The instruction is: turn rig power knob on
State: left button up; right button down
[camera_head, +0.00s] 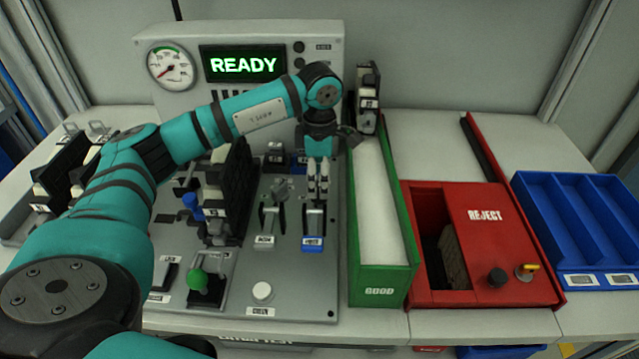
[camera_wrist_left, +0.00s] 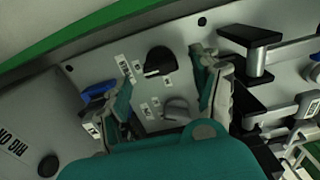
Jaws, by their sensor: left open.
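My left gripper (camera_head: 318,192) points down over the right part of the grey rig panel (camera_head: 190,318) in the head view. In the left wrist view its fingers (camera_wrist_left: 163,78) are open, with nothing between the pads. A black round knob (camera_wrist_left: 160,61) with a light pointer line shows between and beyond the fingertips, apart from them as far as I can tell. A grey knob (camera_wrist_left: 178,109) sits below it, near my gripper body. The small labels around the knobs are too small to read. My right gripper is out of view.
The rig display (camera_head: 243,65) reads READY beside a gauge (camera_head: 171,66). A "RIG ON" label (camera_wrist_left: 14,143) shows in the wrist view. Levers (camera_head: 313,222) stand close to my gripper. The green GOOD bin (camera_head: 381,287) and red REJECT box (camera_head: 480,215) lie to the right.

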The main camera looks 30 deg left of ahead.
aim_at(319, 187)
pick_arm(q)
notch_tip(319, 187, up, 9)
jog(key=shift+r, duration=0.2)
dwell(0.5)
